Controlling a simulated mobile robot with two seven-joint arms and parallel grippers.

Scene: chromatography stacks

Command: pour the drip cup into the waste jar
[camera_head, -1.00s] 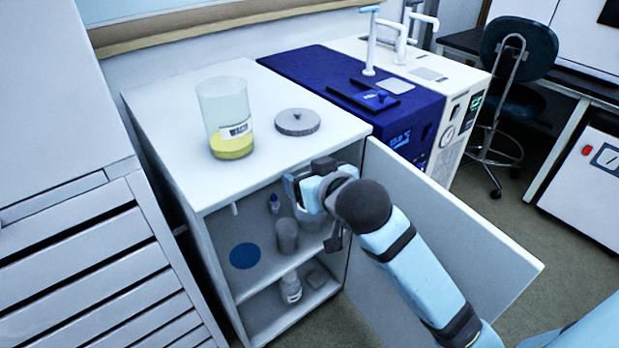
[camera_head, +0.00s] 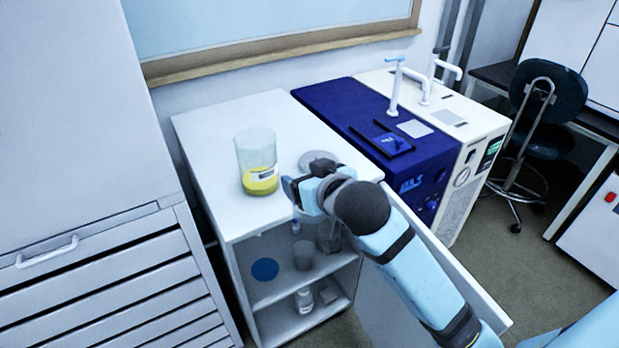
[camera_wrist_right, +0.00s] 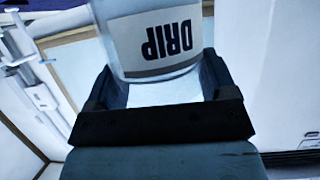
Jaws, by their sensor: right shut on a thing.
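The waste jar (camera_head: 256,160) is a clear open jar with yellow liquid in its lower part. It stands upright on the white cabinet top, its label turned partly to the right. My right gripper (camera_head: 303,194) is at the cabinet's front edge, right of and nearer than the jar. In the right wrist view, the gripper (camera_wrist_right: 165,95) is shut on the drip cup (camera_wrist_right: 165,45), a clear cup whose DRIP label reads upside down. The gripper mostly hides the cup in the head view. I cannot tell its contents. My left gripper is out of view.
A grey round lid (camera_head: 313,158) lies on the cabinet top (camera_head: 215,130), partly behind my gripper. The cabinet door (camera_head: 450,265) hangs open at the right. Inside stand a grey cup (camera_head: 303,256), a blue disc (camera_head: 265,269) and a white bottle (camera_head: 304,299). A blue machine (camera_head: 350,115) adjoins the cabinet.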

